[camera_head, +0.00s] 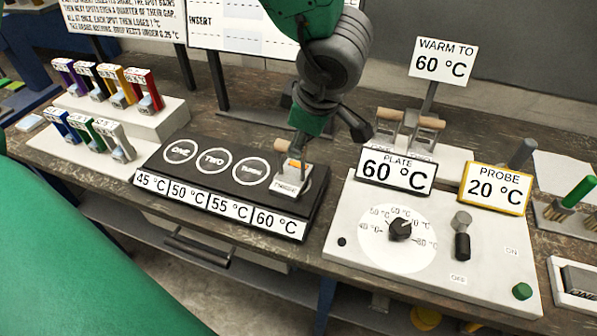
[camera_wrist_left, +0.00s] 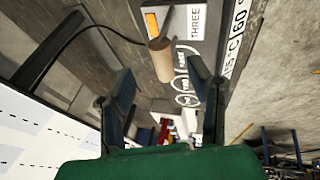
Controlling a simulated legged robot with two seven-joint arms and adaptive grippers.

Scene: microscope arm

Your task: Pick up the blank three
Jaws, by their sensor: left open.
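The blank three (camera_head: 292,183) is a pale block with an orange patch and a THREE label. It sits at the right end of the black plate (camera_head: 232,151), above the 60 °C label. Its wooden handle (camera_head: 282,146) sticks up. My left gripper (camera_head: 325,133) is open and hangs just above and behind the blank, partly beside the handle. In the left wrist view, the handle (camera_wrist_left: 160,60) lies ahead of the open fingers (camera_wrist_left: 163,80), roughly between them, and the THREE label (camera_wrist_left: 198,22) shows beyond. Contact with the handle cannot be told. My right gripper is not in view.
A white control box (camera_head: 355,240) with a dial stands right of the plate, with PLATE (camera_head: 397,171) and PROBE (camera_head: 495,188) signs. Two wooden handles (camera_head: 390,114) stand behind it. Coloured clamps (camera_head: 105,85) stand on a white stepped rack at left.

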